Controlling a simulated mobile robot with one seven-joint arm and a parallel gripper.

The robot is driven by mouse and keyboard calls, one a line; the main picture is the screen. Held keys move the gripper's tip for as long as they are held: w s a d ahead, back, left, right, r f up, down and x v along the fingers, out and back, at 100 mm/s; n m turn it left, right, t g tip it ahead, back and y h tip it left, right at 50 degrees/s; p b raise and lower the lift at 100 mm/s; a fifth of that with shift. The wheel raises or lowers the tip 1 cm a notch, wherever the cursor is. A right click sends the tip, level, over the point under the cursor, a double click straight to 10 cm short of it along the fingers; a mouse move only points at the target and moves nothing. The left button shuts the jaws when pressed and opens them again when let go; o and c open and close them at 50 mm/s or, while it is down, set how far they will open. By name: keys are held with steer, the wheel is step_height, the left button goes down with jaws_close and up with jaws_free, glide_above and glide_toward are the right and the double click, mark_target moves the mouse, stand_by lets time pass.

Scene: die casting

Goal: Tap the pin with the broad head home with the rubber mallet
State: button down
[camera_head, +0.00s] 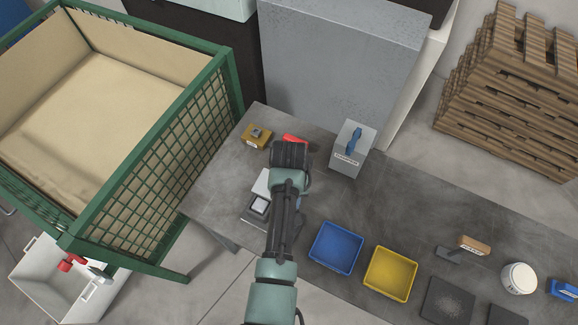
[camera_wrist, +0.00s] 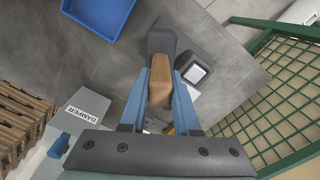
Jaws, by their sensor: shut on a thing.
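My gripper (camera_wrist: 160,95) is shut on the brown wooden handle (camera_wrist: 160,78) of a tool with a dark grey block head, which I take to be the rubber mallet (camera_wrist: 162,42). The head sticks out beyond the blue fingers, over the grey bench. In the head view my gripper (camera_head: 290,153) hides most of the tool. An ochre block (camera_head: 256,137) with a small grey piece on top stands left of my gripper, apart from it. I cannot tell whether that piece is the broad-headed pin. A dark block with a pale square top (camera_head: 259,204) also shows in the wrist view (camera_wrist: 196,72).
A grey box labelled DAMPER (camera_head: 351,150) stands right of my gripper, a red item (camera_head: 293,138) just behind it. Blue (camera_head: 336,247) and yellow (camera_head: 390,273) trays lie nearer the front. A green mesh crate (camera_head: 165,170) borders the bench's left. Bare bench lies right of the DAMPER box.

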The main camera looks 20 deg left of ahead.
step_height(320, 180, up, 5)
steer(key=p, duration=0.5)
steer(key=shift+s+f, duration=0.1)
steer(key=shift+f, duration=0.25)
step_height(320, 180, down, 5)
steer(key=b, duration=0.4)
steer(key=shift+f+b, duration=0.1)
steer(key=shift+b, duration=0.2)
